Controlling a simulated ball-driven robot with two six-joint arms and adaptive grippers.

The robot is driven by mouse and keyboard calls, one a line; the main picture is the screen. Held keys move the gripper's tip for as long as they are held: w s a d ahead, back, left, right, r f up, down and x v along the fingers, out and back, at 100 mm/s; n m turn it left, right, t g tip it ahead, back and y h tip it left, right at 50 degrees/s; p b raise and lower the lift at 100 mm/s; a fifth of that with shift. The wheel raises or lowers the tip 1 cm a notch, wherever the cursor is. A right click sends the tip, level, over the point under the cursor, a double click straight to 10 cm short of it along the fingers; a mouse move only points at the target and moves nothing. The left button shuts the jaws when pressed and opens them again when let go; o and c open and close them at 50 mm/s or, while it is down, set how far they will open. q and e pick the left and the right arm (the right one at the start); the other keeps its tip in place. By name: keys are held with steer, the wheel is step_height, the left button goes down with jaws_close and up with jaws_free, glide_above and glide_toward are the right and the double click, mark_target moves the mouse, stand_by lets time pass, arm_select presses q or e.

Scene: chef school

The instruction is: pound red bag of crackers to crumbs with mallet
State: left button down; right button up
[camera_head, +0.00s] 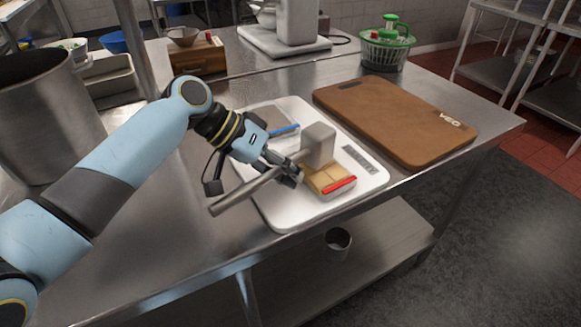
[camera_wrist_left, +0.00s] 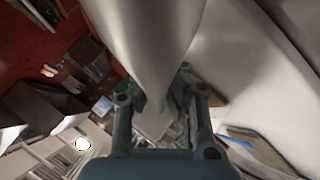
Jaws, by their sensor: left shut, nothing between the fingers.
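A bag of tan crackers with a red strip (camera_head: 338,186) lies on a white board (camera_head: 285,213). A grey metal mallet (camera_head: 319,144) has its block head over the back part of this bag; I cannot tell whether they touch. Its handle (camera_head: 240,195) slants down to the left, past the board's edge. My left gripper (camera_head: 296,174) is at the handle, close to the head. Its fingers are shut with nothing between them, and the handle partly hides them. In the left wrist view a large grey shape, probably the mallet, crosses the gripper (camera_wrist_left: 160,105). My right gripper is out of view.
A second bag with a blue strip (camera_head: 284,129) lies at the back of the white board. A brown cutting board (camera_head: 395,118) lies to the right. A big metal pot (camera_head: 45,120) stands left, near my arm. The steel table's front edge is close to the white board.

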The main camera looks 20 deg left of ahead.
arm_select(q)
steer(key=shift+f, duration=0.1)
steer(key=shift+f+b, duration=0.7)
steer(key=shift+f, duration=0.4)
steer(key=shift+r+p, duration=0.3)
step_height(320, 180, up, 6)
steer(key=p, duration=0.6)
steer(key=shift+f+b, duration=0.65)
steer(key=shift+b, duration=0.15)
steer(key=shift+r+t, duration=0.1)
steer(key=shift+t, duration=0.2)
